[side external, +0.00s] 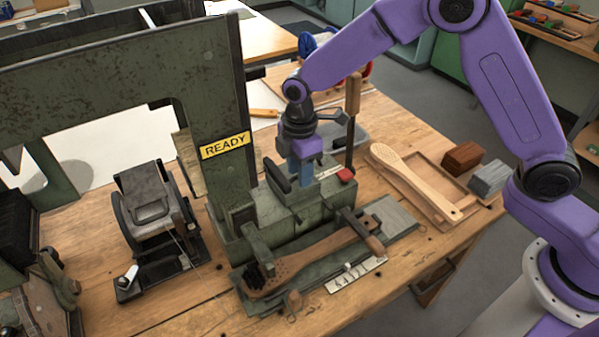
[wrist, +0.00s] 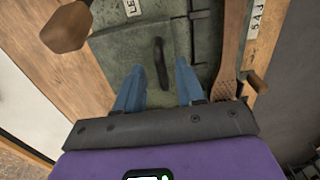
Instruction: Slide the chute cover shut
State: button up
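The chute cover looks to be the green plate (wrist: 115,60) with a black bar handle (wrist: 160,62) on top of the green machine block. In the side view a dark handle (side external: 277,177) shows just left of my gripper (side external: 302,178). I cannot tell whether the fingers touch the plate. The chute opening is not clearly seen.
A lever with a wooden grip (side external: 353,95) stands right behind my gripper; its knob (wrist: 67,27) shows in the wrist view. A red button (side external: 345,175) is close by. A wooden brush (side external: 310,250) is clamped in front. A tray (side external: 425,170) holds another brush at right.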

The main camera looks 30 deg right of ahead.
jog(key=shift+r, duration=4.25)
jog(key=shift+s+d+r, duration=0.1)
jog(key=shift+s, duration=0.1)
jog(key=s+d+m, duration=0.1)
jog(key=s+d, duration=0.5)
jog(key=s, duration=0.4)
jog(key=s+d+r+m, duration=0.1)
jog(key=s+d+m, duration=0.1)
jog(key=s+d, duration=0.5)
jog(key=s+d+r+m, duration=0.1)
jog(key=s+d, duration=0.5)
jog(key=s, duration=0.7)
jog(key=shift+d+r+m, duration=0.25)
jog(key=shift+m, duration=0.45)
